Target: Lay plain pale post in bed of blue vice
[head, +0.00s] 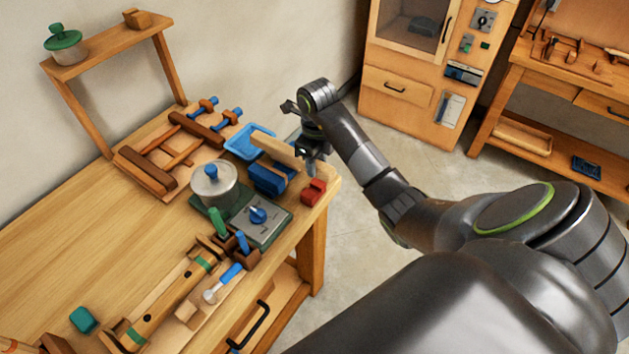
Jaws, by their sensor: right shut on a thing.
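The plain pale post (277,151) is a light wooden bar at the right end of the workbench, slanting from upper left to lower right. My right gripper (310,168) is shut on its right end. The gripper hides the post's right end. My left gripper is not in view.
A blue tray (250,141) lies behind the post. A red block (313,192) sits at the bench corner, close to the gripper. A pot (214,184) and a grey dial box (257,217) stand left and in front of the vice.

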